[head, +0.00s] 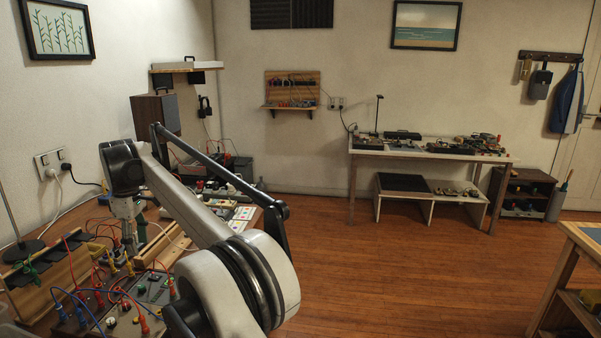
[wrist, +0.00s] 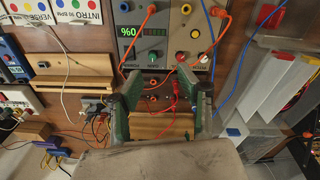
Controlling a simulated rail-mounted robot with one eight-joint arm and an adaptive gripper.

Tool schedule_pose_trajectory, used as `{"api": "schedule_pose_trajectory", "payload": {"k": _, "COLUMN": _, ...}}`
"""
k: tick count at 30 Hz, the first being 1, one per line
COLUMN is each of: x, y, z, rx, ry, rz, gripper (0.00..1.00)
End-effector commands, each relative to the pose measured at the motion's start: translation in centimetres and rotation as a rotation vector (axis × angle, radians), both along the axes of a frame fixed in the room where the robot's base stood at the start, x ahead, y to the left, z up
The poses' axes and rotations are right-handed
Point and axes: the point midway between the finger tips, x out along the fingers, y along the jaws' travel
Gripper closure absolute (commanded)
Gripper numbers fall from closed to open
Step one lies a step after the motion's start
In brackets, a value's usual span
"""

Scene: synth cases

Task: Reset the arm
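My arm reaches from the lower middle of the head view to the left, over a crowded workbench (head: 60,308). My gripper (head: 130,246) hangs down at the arm's end, close above the bench equipment. In the wrist view my gripper (wrist: 163,82) has its two green-grey fingers spread wide apart. No object is held between them. A wooden block (wrist: 160,124) with red and orange leads shows beyond the gap. I cannot tell whether the fingers touch any lead.
A module with a green display (wrist: 128,31) and orange leads is beyond the fingers. Red, blue and yellow leads surround my gripper on the bench. A black stand (head: 22,249) rises at the left. The wooden floor (head: 400,265) to the right is clear. A table (head: 487,157) stands at the back wall.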

Motion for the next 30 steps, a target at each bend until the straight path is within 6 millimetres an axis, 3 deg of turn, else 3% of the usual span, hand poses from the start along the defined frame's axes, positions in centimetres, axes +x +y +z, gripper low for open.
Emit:
{"api": "schedule_pose_trajectory", "payload": {"k": 6, "x": 2.7, "y": -7.3, "z": 5.3, "rx": 0.04, "ry": -0.038, "rz": -0.16, "gripper": 0.64}}
{"api": "schedule_pose_trajectory", "payload": {"k": 15, "x": 3.8, "y": -17.9, "z": 10.9, "rx": 0.097, "ry": -0.093, "rz": -0.379, "gripper": 0.64}}
{"api": "schedule_pose_trajectory", "payload": {"k": 23, "x": 2.4, "y": -27.4, "z": 14.3, "rx": 0.148, "ry": -0.14, "rz": -0.566, "gripper": 0.64}}
{"api": "schedule_pose_trajectory", "payload": {"k": 30, "x": -0.7, "y": -35.9, "z": 16.0, "rx": 0.195, "ry": -0.185, "rz": -0.736, "gripper": 0.64}}
